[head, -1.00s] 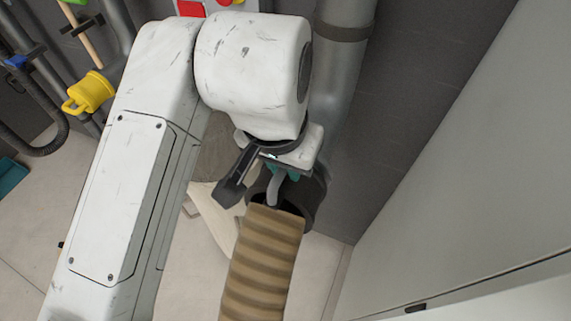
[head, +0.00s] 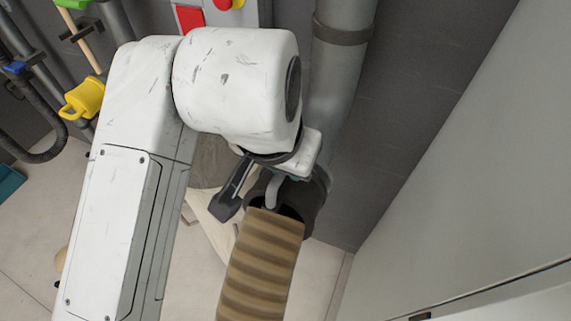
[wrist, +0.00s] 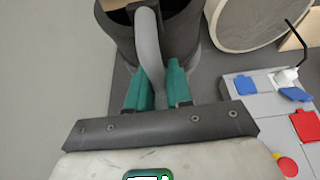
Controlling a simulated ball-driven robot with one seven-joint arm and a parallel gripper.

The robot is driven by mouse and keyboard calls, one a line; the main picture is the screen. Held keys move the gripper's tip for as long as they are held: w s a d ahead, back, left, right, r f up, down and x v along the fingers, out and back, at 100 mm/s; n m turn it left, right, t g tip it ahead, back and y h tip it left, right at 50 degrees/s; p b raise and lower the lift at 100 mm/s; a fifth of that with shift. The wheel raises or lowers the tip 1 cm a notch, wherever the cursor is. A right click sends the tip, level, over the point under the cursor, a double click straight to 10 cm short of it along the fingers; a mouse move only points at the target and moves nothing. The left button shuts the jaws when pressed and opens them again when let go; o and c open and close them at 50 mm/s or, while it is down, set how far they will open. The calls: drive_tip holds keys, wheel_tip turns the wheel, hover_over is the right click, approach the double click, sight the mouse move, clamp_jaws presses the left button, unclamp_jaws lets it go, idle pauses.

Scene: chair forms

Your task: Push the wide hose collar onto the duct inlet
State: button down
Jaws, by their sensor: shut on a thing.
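The wide hose collar (head: 312,205) is a dark cylinder at the upper end of the tan ribbed hose (head: 262,265). It also shows at the top of the wrist view (wrist: 182,40). A curved grey handle (wrist: 149,45) stands on its near side. My gripper (wrist: 155,88) has its teal fingers shut on this handle; in the head view my gripper (head: 283,177) is partly hidden by my wrist. The grey duct (head: 338,85) comes down the wall to just behind the collar. Its inlet is hidden, so I cannot tell whether the collar touches or surrounds it.
A pale cabinet wall (head: 460,170) stands close on the right. A panel with blue and red covers (wrist: 270,115) is on the right of the wrist view, below a round pale disc (wrist: 260,20). A yellow cup-like thing (head: 84,99) hangs at the left.

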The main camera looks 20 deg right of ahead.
drive_tip(key=shift+w+d+r+t+h+b, duration=0.1)
drive_tip(key=shift+w+d+t+h+b, duration=0.15)
drive_tip(key=shift+t+h+b, duration=0.6)
drive_tip(key=shift+w+d+r+t+h+b, duration=0.1)
drive_tip(key=shift+w+d+t+h+b, duration=0.25)
drive_tip(key=shift+b, duration=0.75)
idle(0.6)
drive_tip(key=shift+w+f+t+h+b, duration=0.1)
drive_tip(key=shift+t+h+b, duration=0.6)
drive_tip(key=shift+b, duration=0.6)
drive_tip(key=shift+w+d+r+n+t+h+b, duration=0.1)
drive_tip(key=shift+w+r+n+t+h+b, duration=0.2)
drive_tip(key=shift+t+b, duration=0.55)
drive_tip(key=shift+d+f+t+h+b, duration=0.15)
drive_tip(key=shift+t+h+b, duration=0.35)
drive_tip(key=shift+b, duration=0.6)
drive_tip(key=shift+w+d, duration=0.1)
drive_tip(key=shift+d, duration=0.05)
idle(0.7)
drive_tip(key=c, duration=1.2)
unclamp_jaws()
drive_tip(key=shift+d, duration=0.1)
drive_tip(key=shift+o, duration=1.3)
